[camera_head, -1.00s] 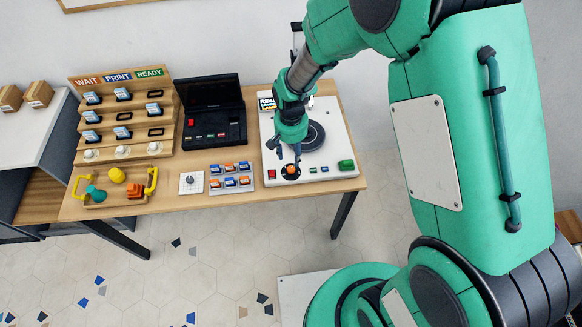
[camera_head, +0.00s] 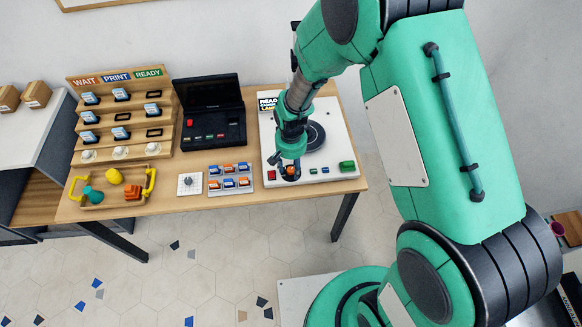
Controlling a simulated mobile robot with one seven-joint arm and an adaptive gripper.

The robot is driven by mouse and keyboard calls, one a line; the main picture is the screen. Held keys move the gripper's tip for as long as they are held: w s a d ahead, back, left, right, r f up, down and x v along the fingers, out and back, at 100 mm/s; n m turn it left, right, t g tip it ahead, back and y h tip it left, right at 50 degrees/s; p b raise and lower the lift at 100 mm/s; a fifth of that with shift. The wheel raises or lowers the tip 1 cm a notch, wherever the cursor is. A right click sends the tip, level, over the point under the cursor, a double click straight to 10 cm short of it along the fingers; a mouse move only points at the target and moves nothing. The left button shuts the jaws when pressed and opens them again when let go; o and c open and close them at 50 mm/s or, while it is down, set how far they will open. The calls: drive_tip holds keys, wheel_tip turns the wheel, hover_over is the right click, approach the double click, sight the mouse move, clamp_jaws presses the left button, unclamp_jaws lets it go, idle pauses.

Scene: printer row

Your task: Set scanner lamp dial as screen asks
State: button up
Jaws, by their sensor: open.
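The scanner is a white panel (camera_head: 333,131) at the right end of the table, with a dark round plate (camera_head: 315,139) on it. The lamp dial (camera_head: 291,171), an orange knob on a dark round base, sits near the panel's front edge. My gripper (camera_head: 285,169) is open, pointing down at the dial, with its fingers around or just above the knob. I cannot tell whether they touch it. A small screen (camera_head: 267,102) stands at the panel's back left. Its text is partly hidden by my arm; "REA" and "LAM" show.
A red button (camera_head: 271,175) lies left of the dial and a green block (camera_head: 347,166) to the right. A tray of coloured cartridges (camera_head: 231,179), a white dial plate (camera_head: 190,183), a black printer (camera_head: 210,126) and a wooden rack (camera_head: 122,113) stand to the left.

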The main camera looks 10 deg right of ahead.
sight(291, 170)
clamp_jaws()
drive_tip(key=shift+n+p, duration=0.35)
drive_tip(key=shift+n, duration=0.05)
unclamp_jaws()
drive_tip(key=shift+r, duration=0.15)
wheel_tip(291, 170, up, 12)
idle(0.6)
idle(0.5)
